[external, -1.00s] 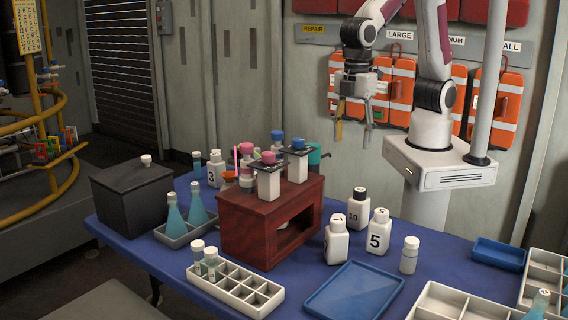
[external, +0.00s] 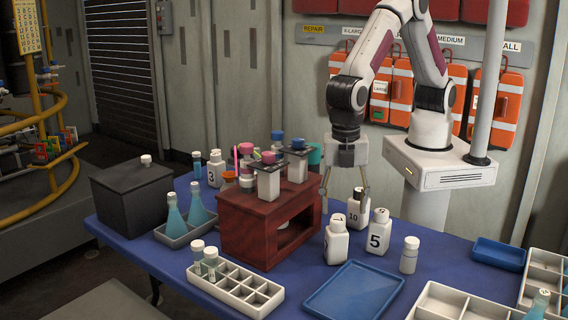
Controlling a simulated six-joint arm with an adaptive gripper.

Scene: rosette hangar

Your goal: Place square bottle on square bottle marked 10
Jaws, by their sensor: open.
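The white square bottle marked 10 (external: 355,214), with a dark cap, stands upright on the blue table. My gripper (external: 346,206) points down, open, with its fingers at this bottle's upper part. I cannot tell whether they touch it. Close by stand a square bottle marked 5 (external: 378,238) and another white square bottle (external: 336,245), whose number is hard to read. A square bottle marked 3 (external: 216,172) stands at the back left. Two white square-bodied containers, one with a pink top (external: 268,180) and one with a blue top (external: 297,164), are at the wooden stand.
The wooden stand (external: 240,240) is left of my gripper. A small round bottle (external: 409,256) stands right of bottle 5. An empty blue tray (external: 355,292) lies in front. A black box (external: 130,205), flasks and a compartment rack (external: 245,292) fill the left side.

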